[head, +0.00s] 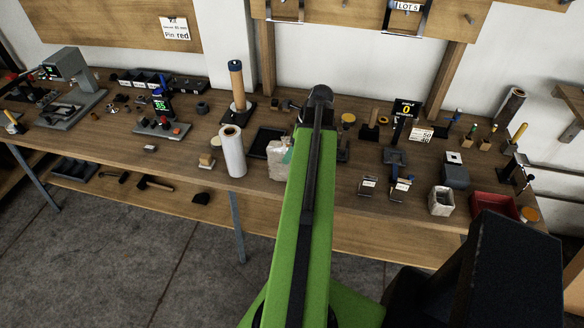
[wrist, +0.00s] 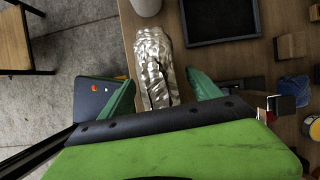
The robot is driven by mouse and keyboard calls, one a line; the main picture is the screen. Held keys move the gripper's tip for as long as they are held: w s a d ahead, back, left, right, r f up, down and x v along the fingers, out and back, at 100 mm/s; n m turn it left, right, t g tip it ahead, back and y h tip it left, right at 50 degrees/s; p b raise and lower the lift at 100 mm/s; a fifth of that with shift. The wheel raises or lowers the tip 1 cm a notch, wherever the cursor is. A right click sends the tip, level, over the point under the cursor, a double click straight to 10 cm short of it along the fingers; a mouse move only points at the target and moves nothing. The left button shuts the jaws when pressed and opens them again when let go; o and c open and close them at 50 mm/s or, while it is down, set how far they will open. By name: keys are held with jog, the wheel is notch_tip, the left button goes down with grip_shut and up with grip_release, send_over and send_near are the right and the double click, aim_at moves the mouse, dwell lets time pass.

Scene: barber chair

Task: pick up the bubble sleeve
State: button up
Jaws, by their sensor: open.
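The bubble sleeve (wrist: 154,62) is a silvery, crinkled, elongated pouch lying near the table's front edge. In the head view it is the pale, shiny bundle (head: 277,160) just left of my arm, partly covered by it. My gripper (wrist: 162,96) is open in the wrist view. Its two green fingers stand apart, one on each side of the sleeve's near end. Whether they touch it is unclear. The sleeve's nearest end is hidden by my gripper's body. In the head view my arm hides most of the gripper.
A white roll (head: 232,151) stands left of the sleeve. A black tray (wrist: 221,20) lies beyond it to the right. A wooden block (wrist: 291,46) and a blue crumpled item (wrist: 294,90) lie farther right. The table's front edge runs close along the sleeve's left side, with grey floor beyond.

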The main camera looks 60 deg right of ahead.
jog(key=shift+w+a+f, duration=0.1)
jog(key=shift+w+f, duration=0.05)
jog(key=shift+f, duration=0.15)
grip_shut()
jog(key=shift+r, duration=0.1)
dwell(0.4)
